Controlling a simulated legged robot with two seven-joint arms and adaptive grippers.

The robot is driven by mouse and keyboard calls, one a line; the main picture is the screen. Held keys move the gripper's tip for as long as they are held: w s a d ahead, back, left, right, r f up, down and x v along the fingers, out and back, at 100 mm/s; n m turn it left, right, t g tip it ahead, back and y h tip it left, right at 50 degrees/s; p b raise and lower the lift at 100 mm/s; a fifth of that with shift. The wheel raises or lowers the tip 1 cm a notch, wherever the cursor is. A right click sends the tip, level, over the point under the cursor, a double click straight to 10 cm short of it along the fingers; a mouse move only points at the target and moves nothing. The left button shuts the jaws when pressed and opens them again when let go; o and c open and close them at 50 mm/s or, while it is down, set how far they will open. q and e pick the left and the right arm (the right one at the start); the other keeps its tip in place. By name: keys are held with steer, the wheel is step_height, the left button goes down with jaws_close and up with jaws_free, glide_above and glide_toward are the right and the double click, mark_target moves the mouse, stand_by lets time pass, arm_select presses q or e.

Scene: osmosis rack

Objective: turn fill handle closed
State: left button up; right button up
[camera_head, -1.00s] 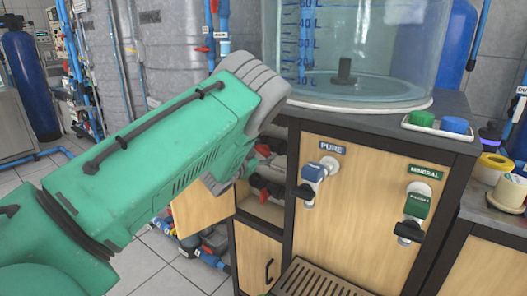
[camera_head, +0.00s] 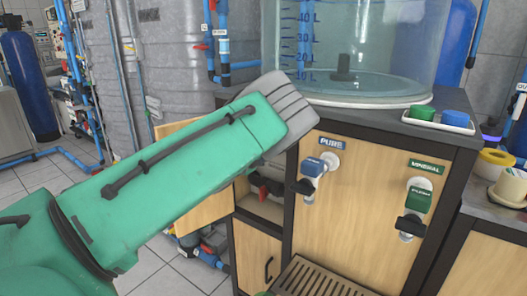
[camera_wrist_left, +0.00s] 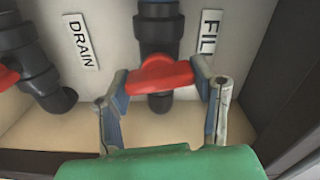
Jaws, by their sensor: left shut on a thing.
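The red fill handle (camera_wrist_left: 165,76) sits on a dark vertical pipe beside a label that reads "FIL", its end cut off, in the left wrist view. It lies crosswise, slightly tilted. My left gripper (camera_wrist_left: 160,79) is shut on it, one finger at each end. In the head view my green left arm reaches into the open cabinet bay (camera_head: 262,207) and hides the gripper and the fill handle.
A second pipe (camera_wrist_left: 40,78) with a red handle (camera_wrist_left: 6,78) and a "DRAIN" label stands left in the wrist view. Dark frame posts bound the bay. The cabinet front (camera_head: 365,215) carries the PURE tap (camera_head: 314,168) and MINERAL tap (camera_head: 418,200), with a clear tank (camera_head: 360,45) above.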

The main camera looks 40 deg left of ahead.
arm_select(q)
steer(key=shift+s+f+m, duration=0.1)
steer(key=shift+f+m, duration=0.35)
steer(key=shift+m, duration=0.65)
steer(key=shift+b, duration=0.3)
steer(key=o, duration=1)
steer(key=shift+o, duration=0.8)
steer(key=shift+a+r, duration=0.1)
steer(key=shift+a, duration=0.05)
steer(key=s+d, duration=0.1)
steer(key=s, duration=1)
steer(key=shift+s+d, duration=0.15)
steer(key=shift+s, duration=0.2)
